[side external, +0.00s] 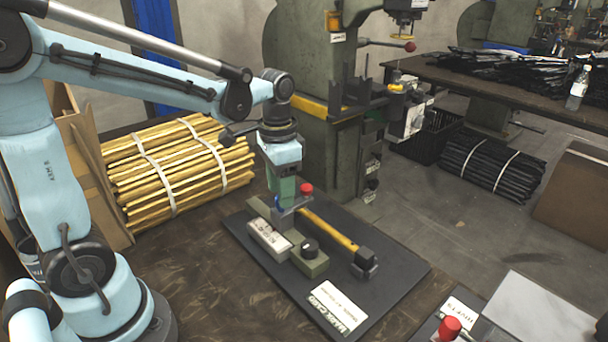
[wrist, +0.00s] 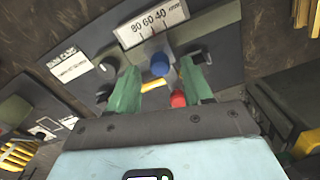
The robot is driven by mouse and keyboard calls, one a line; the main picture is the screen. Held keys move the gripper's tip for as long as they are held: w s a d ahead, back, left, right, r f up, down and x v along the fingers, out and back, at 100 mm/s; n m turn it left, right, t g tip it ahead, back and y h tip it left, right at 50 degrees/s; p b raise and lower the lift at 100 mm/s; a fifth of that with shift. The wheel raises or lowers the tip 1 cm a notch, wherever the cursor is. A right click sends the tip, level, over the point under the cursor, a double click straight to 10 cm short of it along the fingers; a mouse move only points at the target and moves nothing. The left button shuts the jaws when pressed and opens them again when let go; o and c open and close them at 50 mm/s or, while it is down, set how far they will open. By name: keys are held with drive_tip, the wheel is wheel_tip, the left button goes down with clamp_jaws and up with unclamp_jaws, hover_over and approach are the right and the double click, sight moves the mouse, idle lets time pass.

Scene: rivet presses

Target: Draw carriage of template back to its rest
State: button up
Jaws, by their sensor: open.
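The template is a dark base plate (side external: 395,283) on the bench. A yellow bar (side external: 330,228) runs along it to a dark end block (side external: 364,262). The grey carriage (side external: 291,215) is at the bar's far-left end, largely under my gripper (side external: 284,198). A red knob (side external: 306,188) stands beside my fingers, and also shows in the wrist view (wrist: 178,99). In the wrist view my gripper (wrist: 162,72) is open, its green fingers on either side of a blue knob (wrist: 160,65). The side view hides the blue knob; I cannot tell whether the fingers touch it.
A scale plate (wrist: 149,22) marked 80, 60, 40 is beside the carriage. A green block with a black knob (side external: 309,247) sits on the base plate. Strapped yellow bars (side external: 180,165) lie behind, near the green press (side external: 320,150). Another red knob (side external: 449,327) is at the front right.

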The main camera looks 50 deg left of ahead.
drive_tip(key=shift+f, duration=0.6)
clamp_jaws()
